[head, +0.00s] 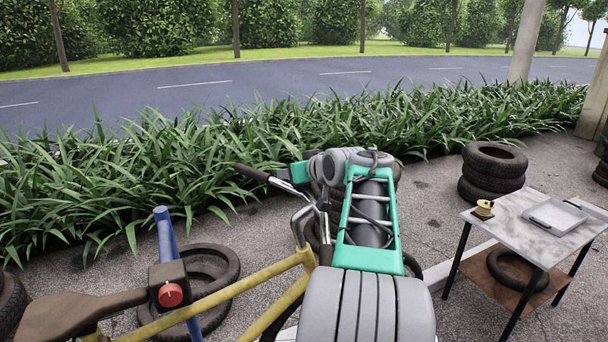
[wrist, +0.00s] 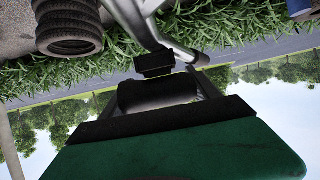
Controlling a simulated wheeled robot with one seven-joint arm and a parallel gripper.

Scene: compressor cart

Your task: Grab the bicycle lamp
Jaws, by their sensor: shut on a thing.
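The bicycle lamp (wrist: 157,92) appears in the wrist view as a dark, rounded cylinder. A small black block (wrist: 154,63) sits just beyond it, against the silver handlebar (wrist: 140,22). My gripper (wrist: 158,86) is shut on the lamp, with a finger on each side of it. In the head view my gripper (head: 300,172) is at the bicycle's handlebar, by the silver stem (head: 284,187). The lamp is hidden there behind my arm and hand. I cannot tell whether the lamp is still fixed to the bar.
The bicycle's yellow frame (head: 240,297), blue post (head: 165,238) and brown saddle (head: 80,309) stand close at left. A black box with a red disc (head: 171,294) is by the post. Tyres (head: 494,165) and a small table (head: 519,224) are at right. Plants (head: 110,185) line the road.

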